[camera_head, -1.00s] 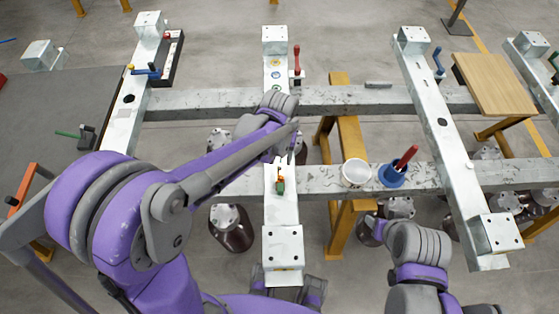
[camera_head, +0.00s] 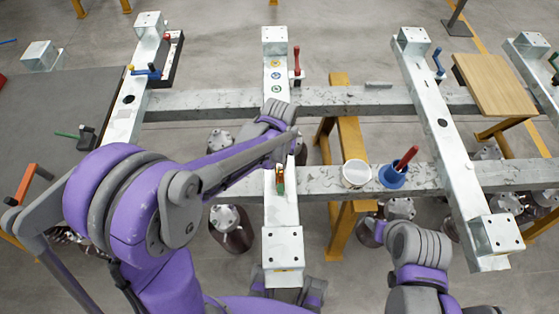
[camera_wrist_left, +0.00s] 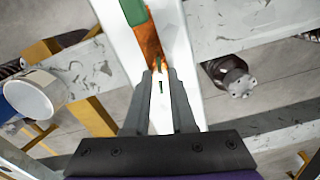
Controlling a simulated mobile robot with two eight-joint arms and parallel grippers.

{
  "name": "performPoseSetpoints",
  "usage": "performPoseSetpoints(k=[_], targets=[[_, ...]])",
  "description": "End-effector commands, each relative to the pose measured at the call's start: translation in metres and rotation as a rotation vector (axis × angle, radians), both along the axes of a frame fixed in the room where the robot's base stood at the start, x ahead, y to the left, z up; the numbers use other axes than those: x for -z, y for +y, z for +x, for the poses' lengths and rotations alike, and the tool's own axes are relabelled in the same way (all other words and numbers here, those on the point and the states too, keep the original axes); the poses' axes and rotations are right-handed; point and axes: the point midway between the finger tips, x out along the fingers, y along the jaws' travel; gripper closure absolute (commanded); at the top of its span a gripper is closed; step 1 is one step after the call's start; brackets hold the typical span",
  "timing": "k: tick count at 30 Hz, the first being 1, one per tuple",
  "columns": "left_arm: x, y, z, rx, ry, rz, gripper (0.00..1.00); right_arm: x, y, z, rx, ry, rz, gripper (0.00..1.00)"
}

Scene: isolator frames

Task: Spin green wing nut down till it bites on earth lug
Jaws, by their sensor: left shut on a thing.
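The small green wing nut (camera_wrist_left: 159,67) shows between my left fingertips in the left wrist view, over the orange-brown earth lug (camera_wrist_left: 149,42). In the head view the lug (camera_head: 281,186) stands out on the pale metal beam (camera_head: 283,215). A larger green piece (camera_wrist_left: 134,11) lies at the lug's far end in the wrist view. My left gripper (camera_wrist_left: 160,74) is shut on the wing nut, whose lower part the fingers partly hide. Whether the nut touches the lug cannot be told. My right arm is at lower right in the head view; its fingers are not clearly visible.
A white cup (camera_head: 356,174) and a blue cup (camera_head: 392,177) with a red-handled tool (camera_head: 406,158) stand on the cross beam right of the lug. A red-handled clamp (camera_head: 297,62) stands farther back. The cross beam between lug and cups is clear.

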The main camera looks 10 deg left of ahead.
Motion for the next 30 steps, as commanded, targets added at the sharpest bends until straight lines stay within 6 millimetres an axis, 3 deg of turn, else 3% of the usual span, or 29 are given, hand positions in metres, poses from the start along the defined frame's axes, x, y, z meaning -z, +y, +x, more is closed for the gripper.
performPoseSetpoints(k=[14,30], targets=[[0.001,0.0,0.0,0.106,0.001,0.0,1.0,0.006,0.0,-0.001,0.0,0.002,0.0,0.45],[0.001,0.0,0.0,0.584,0.001,0.0,1.0,0.023,0.0,-0.005,0.0,0.009,0.0,0.45]])
